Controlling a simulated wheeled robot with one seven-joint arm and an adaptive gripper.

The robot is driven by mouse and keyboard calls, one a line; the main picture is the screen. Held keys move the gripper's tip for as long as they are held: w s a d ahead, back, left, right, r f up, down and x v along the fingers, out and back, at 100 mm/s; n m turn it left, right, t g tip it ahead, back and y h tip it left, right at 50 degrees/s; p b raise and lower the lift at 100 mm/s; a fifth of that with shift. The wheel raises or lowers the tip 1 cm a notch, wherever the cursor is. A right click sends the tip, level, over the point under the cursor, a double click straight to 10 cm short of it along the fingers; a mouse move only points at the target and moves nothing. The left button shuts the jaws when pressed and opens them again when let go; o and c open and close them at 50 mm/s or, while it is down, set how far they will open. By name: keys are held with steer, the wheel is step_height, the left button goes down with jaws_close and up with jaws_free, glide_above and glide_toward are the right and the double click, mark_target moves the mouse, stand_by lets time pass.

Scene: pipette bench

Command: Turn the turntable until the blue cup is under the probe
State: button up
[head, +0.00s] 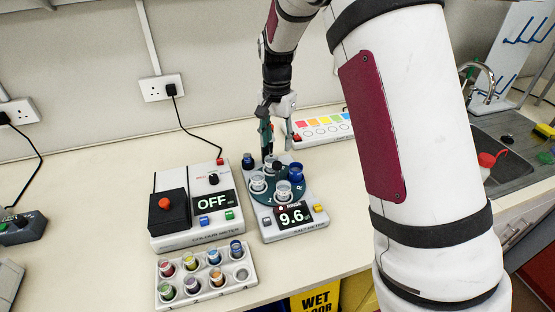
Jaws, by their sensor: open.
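The dark green turntable (271,198) sits on top of the meter (292,232), whose display reads 9.6. Several cups stand on it. The blue cup (295,173) is at its right rear, and paler cups (257,182) sit at the left, front and back. My gripper (277,150) points down at the rear of the turntable, open, with its fingers close to the back cup. I cannot tell whether it touches anything. I cannot make out the probe clearly; a dark part (277,166) near the back cup may belong to it.
A colour meter (205,236) reading OFF stands close on the left. A white rack (215,290) of coloured cups lies in front. A colour chart strip (324,127) lies behind right. My arm hides the bench's right part; a sink (503,145) is beyond. The left bench is mostly clear.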

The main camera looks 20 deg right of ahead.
mark_target(277, 163)
step_height(277, 163, down, 8)
steer(key=shift+r+p, duration=0.1)
steer(key=shift+p, duration=0.45)
jaws_close()
